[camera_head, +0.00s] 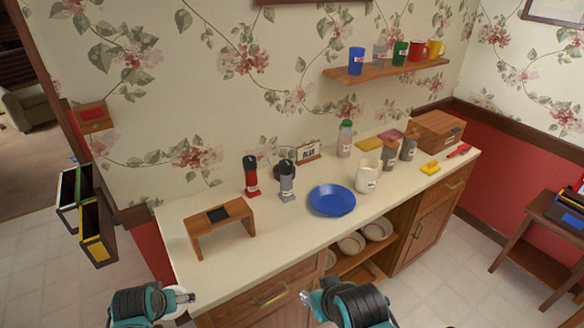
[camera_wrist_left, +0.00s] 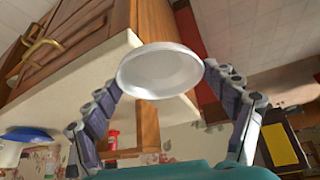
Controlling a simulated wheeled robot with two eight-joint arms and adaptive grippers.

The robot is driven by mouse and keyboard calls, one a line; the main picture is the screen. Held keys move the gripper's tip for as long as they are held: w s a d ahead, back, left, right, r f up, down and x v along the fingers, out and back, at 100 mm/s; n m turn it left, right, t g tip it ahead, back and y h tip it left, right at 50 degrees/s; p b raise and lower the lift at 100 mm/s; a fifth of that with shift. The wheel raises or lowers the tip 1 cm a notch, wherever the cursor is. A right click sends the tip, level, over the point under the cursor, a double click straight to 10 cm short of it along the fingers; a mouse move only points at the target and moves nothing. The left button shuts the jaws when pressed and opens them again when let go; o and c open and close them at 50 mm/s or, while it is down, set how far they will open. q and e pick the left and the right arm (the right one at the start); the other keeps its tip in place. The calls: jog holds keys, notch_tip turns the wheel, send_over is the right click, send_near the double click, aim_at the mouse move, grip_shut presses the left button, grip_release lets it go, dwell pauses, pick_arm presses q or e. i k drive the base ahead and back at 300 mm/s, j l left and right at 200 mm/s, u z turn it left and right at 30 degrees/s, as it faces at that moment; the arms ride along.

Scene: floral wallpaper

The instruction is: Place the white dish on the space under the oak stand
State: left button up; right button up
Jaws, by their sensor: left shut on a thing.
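The oak stand (camera_head: 232,213) is a small wooden bench on the left part of the counter. A small dark square lies on its top, and the space under it looks empty. My left gripper (camera_head: 185,298) is shut on the white dish (camera_head: 177,309), in front of the counter's left front corner and apart from the stand. In the left wrist view the round white dish (camera_wrist_left: 160,72) sits between the two fingers of my left gripper (camera_wrist_left: 160,80). My right gripper (camera_head: 307,297) is in front of the cabinets; its fingers are too small to read.
Bowls (camera_head: 351,243) sit on the open shelf below. The counter before the stand is clear.

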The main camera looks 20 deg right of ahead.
aim_at(224, 241)
jog(key=i+l+u, duration=0.15)
jog(key=l, duration=0.75)
jog(key=i+l+u, duration=0.2)
jog(key=l, duration=0.7)
jog(key=l+u, duration=0.15)
jog(key=l, duration=0.75)
jog(key=i+l, duration=0.2)
jog(key=l, duration=0.15)
jog(key=i+l, duration=0.2)
jog(key=l, duration=0.15)
jog(key=i+l, duration=0.25)
